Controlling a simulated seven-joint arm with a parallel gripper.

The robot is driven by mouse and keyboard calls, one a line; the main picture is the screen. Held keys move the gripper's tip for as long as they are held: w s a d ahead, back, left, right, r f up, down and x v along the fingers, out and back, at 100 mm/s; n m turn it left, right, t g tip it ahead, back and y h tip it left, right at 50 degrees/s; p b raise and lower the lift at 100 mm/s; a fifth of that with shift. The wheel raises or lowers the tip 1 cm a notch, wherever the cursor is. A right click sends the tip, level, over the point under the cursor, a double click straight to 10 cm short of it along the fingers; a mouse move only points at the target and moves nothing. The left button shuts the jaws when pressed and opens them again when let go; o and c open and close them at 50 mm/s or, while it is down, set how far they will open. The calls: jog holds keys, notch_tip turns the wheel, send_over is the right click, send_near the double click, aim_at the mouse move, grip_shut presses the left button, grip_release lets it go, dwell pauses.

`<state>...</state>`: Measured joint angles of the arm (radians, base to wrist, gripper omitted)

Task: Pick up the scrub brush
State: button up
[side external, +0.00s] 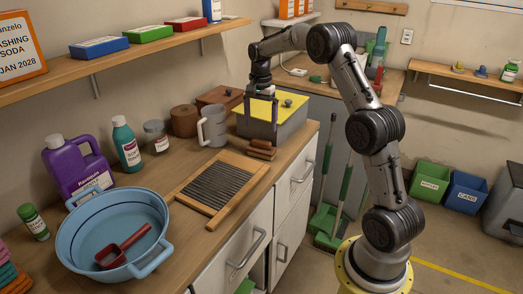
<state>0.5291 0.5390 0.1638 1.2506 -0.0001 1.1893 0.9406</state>
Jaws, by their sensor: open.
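I cannot make out a scrub brush for certain. Some small brown pieces (262,149) lie on the wooden counter at the front of a grey box with a yellow top (285,100); they are too small to tell whether one is a brush. My gripper (260,112) points down over the yellow-topped box, above and behind the brown pieces. Its fingers are apart, and I see nothing held between them. How far its tips are from the box is hard to tell.
A grey mug (213,127) stands left of the box. A washboard (218,187) lies in front. A blue basin (90,235) holds a red scoop (125,248). A purple jug (78,168) and green bottle (126,143) line the wall. A shelf (130,50) hangs above.

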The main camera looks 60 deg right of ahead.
aim_at(262, 140)
jog(key=shift+s+f, duration=0.1)
jog(key=shift+f, duration=3)
jog(key=shift+d, duration=0.1)
grip_shut()
